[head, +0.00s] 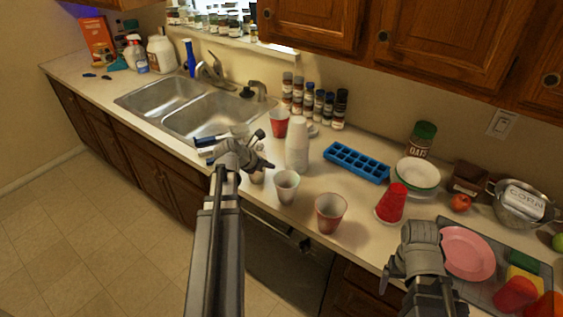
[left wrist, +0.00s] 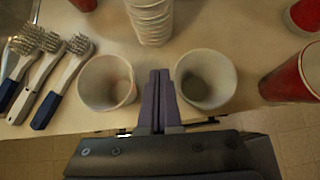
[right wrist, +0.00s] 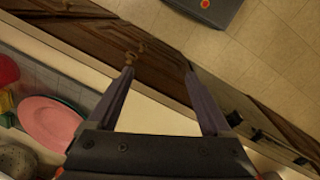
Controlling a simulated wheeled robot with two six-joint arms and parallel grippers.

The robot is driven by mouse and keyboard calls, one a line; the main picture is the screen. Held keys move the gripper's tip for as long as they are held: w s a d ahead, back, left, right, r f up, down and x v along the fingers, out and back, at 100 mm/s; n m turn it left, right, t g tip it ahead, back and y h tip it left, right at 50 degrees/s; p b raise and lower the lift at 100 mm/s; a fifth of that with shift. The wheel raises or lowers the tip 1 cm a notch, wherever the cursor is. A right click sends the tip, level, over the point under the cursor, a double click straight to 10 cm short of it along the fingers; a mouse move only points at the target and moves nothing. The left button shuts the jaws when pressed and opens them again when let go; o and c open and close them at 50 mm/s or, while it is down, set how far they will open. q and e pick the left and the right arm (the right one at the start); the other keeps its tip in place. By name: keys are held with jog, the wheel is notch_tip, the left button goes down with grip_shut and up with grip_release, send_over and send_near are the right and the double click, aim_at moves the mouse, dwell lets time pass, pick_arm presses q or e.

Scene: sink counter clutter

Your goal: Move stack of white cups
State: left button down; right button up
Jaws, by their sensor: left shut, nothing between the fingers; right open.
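The stack of white cups (head: 297,145) stands upright on the counter. In the left wrist view its lower part (left wrist: 152,22) shows at the top, beyond my fingertips. My left gripper (head: 268,165) is shut and empty, in front of the stack and apart from it. In the left wrist view its closed fingers (left wrist: 159,78) point between two single white cups, one at left (left wrist: 107,82) and one at right (left wrist: 205,80). The right one also shows in the head view (head: 286,187). My right gripper (right wrist: 158,75) is open and empty, over the counter's front edge near the pink plate.
Red cups (head: 279,123) (head: 330,213) stand behind and right of the white stack; inverted red cups (head: 391,203) are further right. Brushes (left wrist: 60,80) lie left. A blue ice tray (head: 356,162), bowls (head: 418,173), pink plate (head: 467,252) and sink (head: 208,112) surround the area.

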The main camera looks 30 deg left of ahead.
aim_at(293, 165)
pick_arm(q)
jog(key=b+x, duration=0.6)
jog(key=x, duration=0.3)
jog(key=shift+w+f+b, duration=0.1)
jog(key=shift+f+b, duration=0.25)
jog(key=shift+f, duration=0.1)
pick_arm(e)
jog(key=shift+o, duration=1)
notch_tip(293, 165, down, 7)
pick_arm(q)
jog(key=shift+w+d+r+p, duration=0.1)
jog(key=shift+w+r+p, duration=0.05)
jog(key=shift+w, duration=0.45)
jog(key=shift+w+d+r+p, duration=0.1)
jog(key=shift+w+r+p, duration=0.05)
jog(key=shift+w, duration=0.4)
jog(key=shift+w+d, duration=0.15)
jog(key=shift+w, duration=0.6)
pick_arm(e)
jog(key=shift+s+r, duration=0.1)
jog(key=shift+r, duration=0.1)
pick_arm(q)
jog(key=w, duration=0.3)
jog(key=w+d, duration=0.1)
jog(key=w, duration=0.6)
jog(key=shift+w+d, duration=0.2)
jog(key=shift+d, duration=0.05)
jog(key=shift+s, duration=0.1)
